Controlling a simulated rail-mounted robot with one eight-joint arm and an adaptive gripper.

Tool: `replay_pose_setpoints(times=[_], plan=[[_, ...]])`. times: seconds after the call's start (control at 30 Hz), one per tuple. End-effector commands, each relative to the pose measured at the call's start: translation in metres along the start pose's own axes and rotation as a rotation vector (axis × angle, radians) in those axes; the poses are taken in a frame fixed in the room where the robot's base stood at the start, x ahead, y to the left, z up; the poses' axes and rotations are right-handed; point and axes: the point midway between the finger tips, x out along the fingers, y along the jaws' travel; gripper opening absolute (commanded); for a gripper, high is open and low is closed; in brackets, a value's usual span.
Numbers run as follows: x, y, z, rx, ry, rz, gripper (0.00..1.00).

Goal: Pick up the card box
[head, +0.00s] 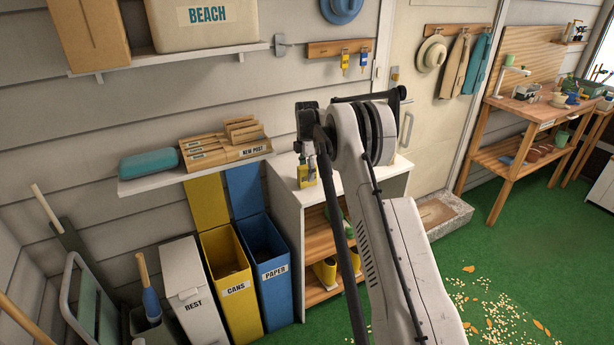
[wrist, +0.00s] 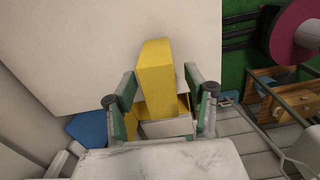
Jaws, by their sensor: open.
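A yellow box, which I take to be the card box (head: 307,180), stands on the white top of the cabinet, just below the end of my arm in the head view. In the wrist view the yellow card box (wrist: 153,68) rises between the two fingers of my gripper (wrist: 160,82). The fingers are open, one on each side of it. I cannot tell whether either finger touches it. Its lower part is partly hidden by pale gripper parts. In the head view my arm hides most of the gripper.
The white cabinet (head: 283,196) has wooden shelves below. To its left are blue (head: 268,275), yellow (head: 228,290) and white (head: 190,290) bins. A wall shelf (head: 150,186) holds a letter rack (head: 222,150) and a teal case (head: 150,163).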

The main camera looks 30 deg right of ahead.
Motion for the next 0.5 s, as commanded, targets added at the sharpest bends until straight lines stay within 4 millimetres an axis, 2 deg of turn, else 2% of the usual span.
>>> replay_pose_setpoints(times=[0.17,0.43,0.5], plan=[[0.0005,0.0000,0.0000,0.000,0.000,0.000,0.49],[0.0004,0.0000,0.0000,0.000,0.000,0.000,0.13],[0.0003,0.0000,0.0000,0.000,0.000,0.000,0.13]])
